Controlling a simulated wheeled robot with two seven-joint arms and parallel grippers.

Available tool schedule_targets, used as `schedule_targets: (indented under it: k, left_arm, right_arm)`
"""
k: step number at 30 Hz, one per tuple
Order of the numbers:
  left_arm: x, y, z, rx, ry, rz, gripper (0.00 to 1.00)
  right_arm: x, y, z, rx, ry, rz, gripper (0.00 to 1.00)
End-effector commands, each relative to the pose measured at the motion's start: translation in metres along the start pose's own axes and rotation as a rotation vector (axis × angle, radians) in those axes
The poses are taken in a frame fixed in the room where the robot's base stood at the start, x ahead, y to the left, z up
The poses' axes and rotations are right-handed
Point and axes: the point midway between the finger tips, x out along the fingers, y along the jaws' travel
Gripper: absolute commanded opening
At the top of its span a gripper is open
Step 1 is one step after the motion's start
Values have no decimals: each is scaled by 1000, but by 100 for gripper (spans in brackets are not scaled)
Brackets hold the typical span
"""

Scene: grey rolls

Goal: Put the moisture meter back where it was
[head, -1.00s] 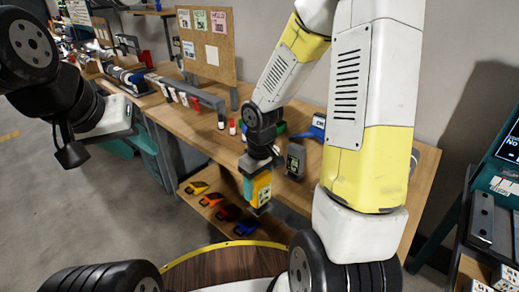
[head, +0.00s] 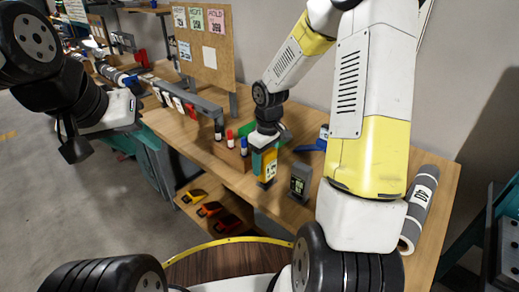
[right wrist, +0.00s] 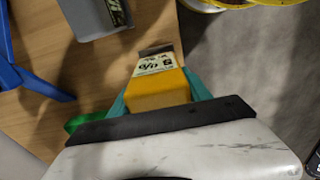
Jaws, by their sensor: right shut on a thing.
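The moisture meter appears to be the yellow device (head: 270,170) with a white label and a dark lower end. My right gripper (head: 262,155) is shut on it and holds it upright, lower end down, over the front part of the workbench (head: 225,172). In the right wrist view, the yellow body (right wrist: 160,92) sits between the teal fingers of the right gripper (right wrist: 158,100). I cannot tell whether its lower end touches the bench. My left gripper (head: 130,105) is at the upper left, away from the meter; its fingers are not clear.
A grey device with a display (head: 300,182) stands close to the right of the meter. Several markers (head: 230,138) stand to its left. A blue tool (head: 315,144) lies behind. A grey roll (head: 420,205) lies at the right. Tools (head: 210,209) lie on a lower shelf.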

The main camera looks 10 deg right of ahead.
Motion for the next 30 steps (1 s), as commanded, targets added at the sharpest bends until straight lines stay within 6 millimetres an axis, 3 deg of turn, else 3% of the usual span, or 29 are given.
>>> schedule_targets:
  k: [3,9,14,21,30]
  left_arm:
    - [0,0,0,0,0,0,36]
    - [0,0,0,0,0,0,36]
    - [0,0,0,0,0,0,36]
    - [0,0,0,0,0,0,36]
    - [0,0,0,0,0,0,36]
  right_arm:
    - [5,27,-18,2,2,-1,15]
    - [8,53,-35,0,1,1,15]
    - [13,57,-37,-1,-1,0,15]
    - [43,56,-35,-2,-1,-2,15]
    - [45,56,-35,-2,0,0,15]
